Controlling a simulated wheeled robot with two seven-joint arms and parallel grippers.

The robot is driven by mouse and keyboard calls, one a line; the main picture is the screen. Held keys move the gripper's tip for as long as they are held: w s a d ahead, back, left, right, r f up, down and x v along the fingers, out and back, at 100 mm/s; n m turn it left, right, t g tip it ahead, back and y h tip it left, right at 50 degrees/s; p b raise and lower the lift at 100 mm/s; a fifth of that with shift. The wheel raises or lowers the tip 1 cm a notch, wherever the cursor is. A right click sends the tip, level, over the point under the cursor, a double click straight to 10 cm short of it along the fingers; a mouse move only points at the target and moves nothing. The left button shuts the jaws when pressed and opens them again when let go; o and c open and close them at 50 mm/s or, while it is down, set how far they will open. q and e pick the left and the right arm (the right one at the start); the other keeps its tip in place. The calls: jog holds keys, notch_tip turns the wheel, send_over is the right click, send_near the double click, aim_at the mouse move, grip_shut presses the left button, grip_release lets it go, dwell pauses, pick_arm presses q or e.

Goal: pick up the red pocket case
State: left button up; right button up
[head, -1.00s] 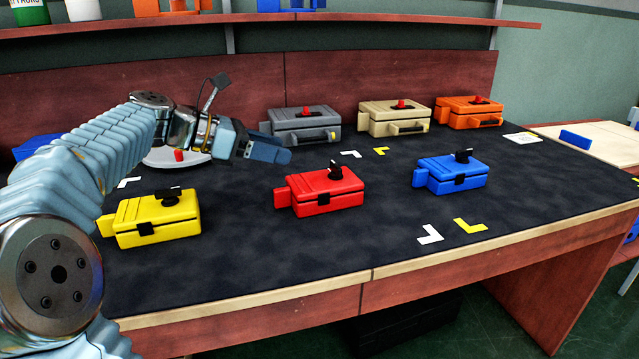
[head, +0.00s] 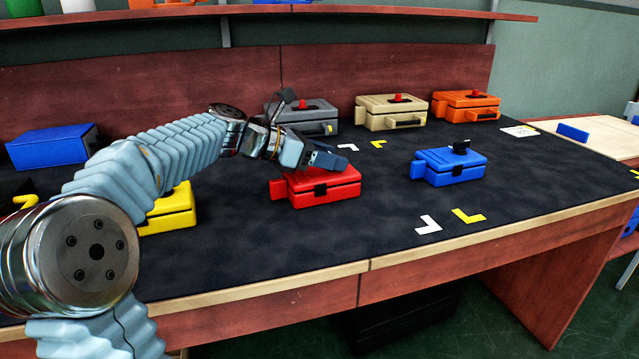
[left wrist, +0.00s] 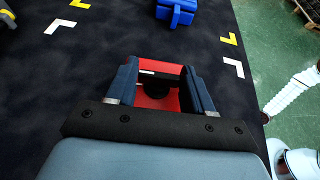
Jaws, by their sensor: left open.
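The red pocket case (head: 322,191) lies on the dark table mat in the middle of the head view. My left gripper (head: 330,160) is over its top and hides the black knob there. In the left wrist view, the red case (left wrist: 160,68) shows between and beyond the two open fingers of the left gripper (left wrist: 160,85). A dark round part of the case lies between the fingers. Whether the fingers touch it I cannot tell. My right gripper is in neither view.
A blue case (head: 450,167) stands to the right and a yellow case (head: 172,212) to the left, partly behind my arm. Grey (head: 305,117), beige (head: 391,113) and orange (head: 466,106) cases line the back. White and yellow corner marks (head: 468,215) lie on open mat.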

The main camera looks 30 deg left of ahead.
pick_arm(q)
grip_shut()
